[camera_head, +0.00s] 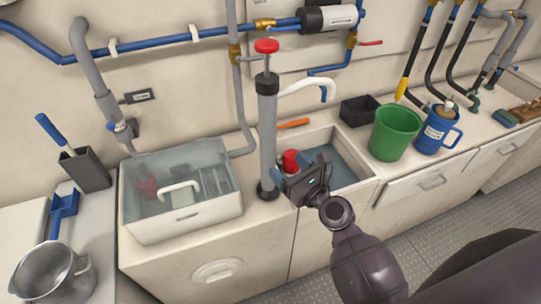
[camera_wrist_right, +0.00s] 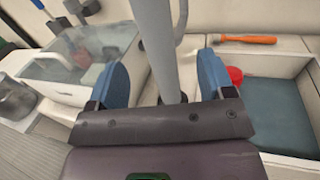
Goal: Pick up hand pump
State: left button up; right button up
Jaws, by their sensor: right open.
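The hand pump (camera_head: 267,135) stands upright on the counter, a grey tube with a red knob on top and a pale curved spout. Its foot sits on a dark base between the clear-lidded box and the sink recess. My right gripper (camera_head: 300,170) is open and empty just right of the pump's lower tube. In the right wrist view, the pump's grey tube (camera_wrist_right: 153,40) appears between the two blue fingers of the right gripper (camera_wrist_right: 165,85), with gaps at both sides. I cannot tell whether the fingertips reach past it. My left gripper is not in view.
The clear-lidded box (camera_head: 180,225) is close left of the pump. A red object (camera_head: 291,160) is in the recess behind my gripper, and an orange-handled tool (camera_head: 293,124) lies behind it. A green bucket (camera_head: 395,132) and blue jug (camera_head: 436,130) stand right. Pipes line the wall.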

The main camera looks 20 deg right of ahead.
aim_at(272, 152)
jog(key=x, duration=0.3)
jog(key=shift+w, duration=0.15)
jog(key=x, duration=0.4)
jog(key=shift+a+r, duration=0.25)
jog(key=shift+a, duration=0.05)
jog(key=shift+w+a, duration=0.1)
jog(key=shift+w, duration=0.35)
jog(key=c, duration=1.2)
grip_shut()
jog(key=shift+r, duration=0.1)
